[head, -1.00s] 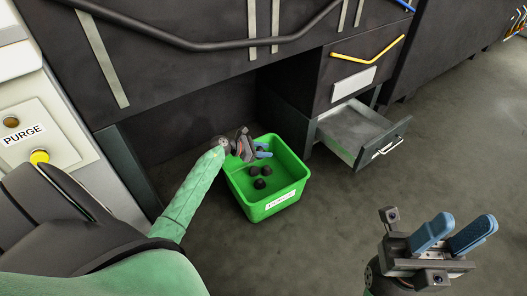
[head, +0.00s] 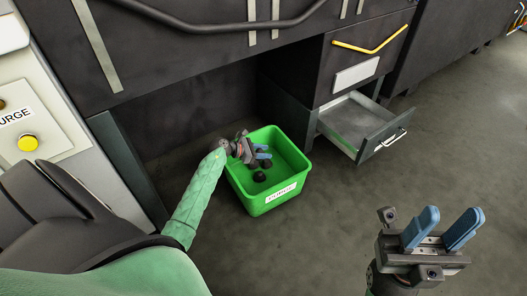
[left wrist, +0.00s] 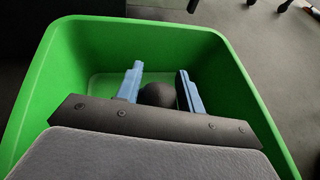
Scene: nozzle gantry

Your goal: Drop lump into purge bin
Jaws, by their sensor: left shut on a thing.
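The green purge bin (head: 240,183) stands on the floor below the dark cabinet, its label facing front. My left gripper (head: 264,157) reaches down into the bin's opening. In the left wrist view its blue fingers are shut on a dark round lump (left wrist: 158,95), inside the walls of the bin (left wrist: 235,95). In the head view a dark lump (head: 259,176) shows in the bin just below the fingers; other parts of the bin floor are hidden by my gripper. My right gripper (head: 446,228) is open and empty, away to the right above the floor.
A drawer (head: 362,127) stands pulled out to the right of the bin. A panel with a yellow button (head: 28,143) and a PURGE sign (head: 15,116) is at the left. The floor right of the bin is clear.

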